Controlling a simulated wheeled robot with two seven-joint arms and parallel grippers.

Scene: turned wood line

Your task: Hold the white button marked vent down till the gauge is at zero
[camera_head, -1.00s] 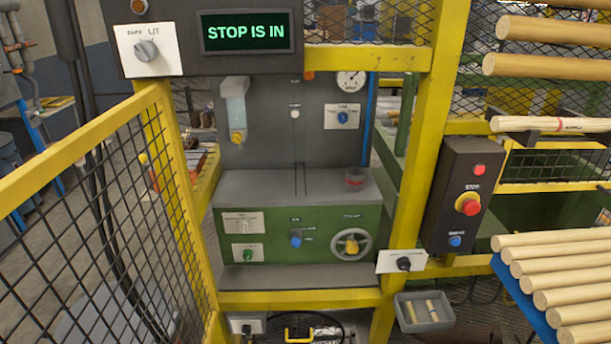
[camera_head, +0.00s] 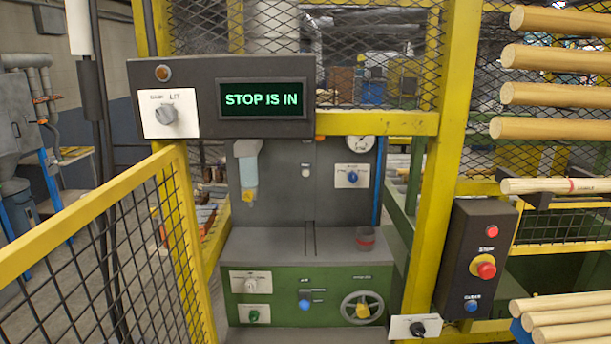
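A round white gauge (camera_head: 360,148) sits at the top right of the machine's grey back panel (camera_head: 275,195); its needle is too small to read. A small white button (camera_head: 306,172) is on the same panel, left of the gauge; its label is too small to read, so I cannot tell whether it says vent. Neither of my grippers shows in the head view.
A display (camera_head: 262,99) reads "STOP IS IN". A red stop button (camera_head: 486,270) is on a dark box (camera_head: 458,255) at the right, with a blue button (camera_head: 471,306) below it. Yellow mesh fence (camera_head: 90,240) stands at left; wooden rods (camera_head: 565,325) lie at right.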

